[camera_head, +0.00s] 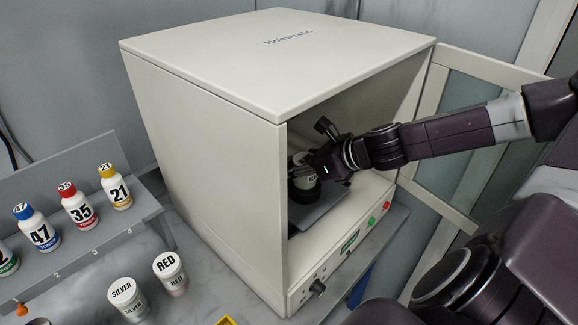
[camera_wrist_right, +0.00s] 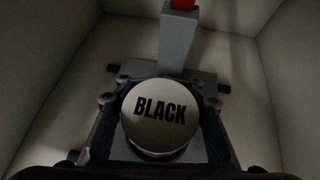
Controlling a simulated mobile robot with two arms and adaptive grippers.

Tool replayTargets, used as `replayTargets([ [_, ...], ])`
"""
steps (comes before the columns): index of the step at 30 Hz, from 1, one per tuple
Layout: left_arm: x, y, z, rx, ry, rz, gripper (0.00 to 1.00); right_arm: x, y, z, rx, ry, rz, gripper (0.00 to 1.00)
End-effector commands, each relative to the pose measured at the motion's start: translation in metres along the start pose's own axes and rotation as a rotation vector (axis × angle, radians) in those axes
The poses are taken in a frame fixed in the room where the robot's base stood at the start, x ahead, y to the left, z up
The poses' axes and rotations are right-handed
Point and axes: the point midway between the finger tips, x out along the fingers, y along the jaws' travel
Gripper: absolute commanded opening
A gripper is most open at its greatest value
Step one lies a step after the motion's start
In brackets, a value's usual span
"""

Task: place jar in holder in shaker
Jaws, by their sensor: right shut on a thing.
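The shaker (camera_head: 210,150) is a large white box with its door swung open to the right. My right arm reaches in through the opening. My right gripper (camera_head: 313,165) is shut on a white jar (camera_head: 303,182) whose lid reads BLACK. The lid also shows in the right wrist view, on the jar (camera_wrist_right: 160,117) between the two dark finger pads. The jar looks upright, at or just over the dark holder (camera_head: 305,194) inside the shaker. The gripper hides much of the holder, so I cannot tell whether the jar is seated. My left gripper is out of view.
A grey post (camera_wrist_right: 178,45) with a red top stands behind the jar. The open door (camera_head: 455,130) is beside my right arm. Jars marked SILVER (camera_head: 128,299) and RED (camera_head: 170,272) stand on the table. A grey rack (camera_head: 130,228) holds several numbered bottles.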

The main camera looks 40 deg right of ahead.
Motion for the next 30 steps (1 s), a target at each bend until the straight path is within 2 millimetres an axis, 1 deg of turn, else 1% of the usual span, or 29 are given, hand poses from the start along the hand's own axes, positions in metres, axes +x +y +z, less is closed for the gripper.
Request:
replayTargets([
  [2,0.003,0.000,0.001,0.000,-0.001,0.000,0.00,0.002,0.000,-0.003,0.000,0.000,0.000,0.00],
  [3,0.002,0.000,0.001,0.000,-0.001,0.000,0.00,0.001,0.000,-0.002,0.001,0.001,0.000,0.30],
  [9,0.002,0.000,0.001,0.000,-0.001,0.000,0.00,0.001,0.000,-0.002,0.001,0.001,0.001,0.52],
  [11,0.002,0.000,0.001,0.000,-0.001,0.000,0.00,0.001,0.000,-0.002,0.001,0.001,0.001,0.58],
  [19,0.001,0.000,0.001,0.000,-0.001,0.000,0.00,0.001,0.000,-0.002,0.001,0.001,0.001,0.58],
  [22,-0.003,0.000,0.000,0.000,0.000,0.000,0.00,-0.002,0.000,0.003,0.000,0.000,0.000,0.58],
  [23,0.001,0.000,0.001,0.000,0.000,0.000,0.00,-0.003,0.000,0.001,-0.002,0.000,-0.001,0.58],
  [26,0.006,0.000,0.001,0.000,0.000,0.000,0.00,-0.013,-0.001,0.001,-0.006,-0.001,-0.002,0.58],
  [30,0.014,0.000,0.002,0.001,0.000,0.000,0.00,-0.034,-0.001,0.000,-0.006,-0.002,-0.004,0.58],
])
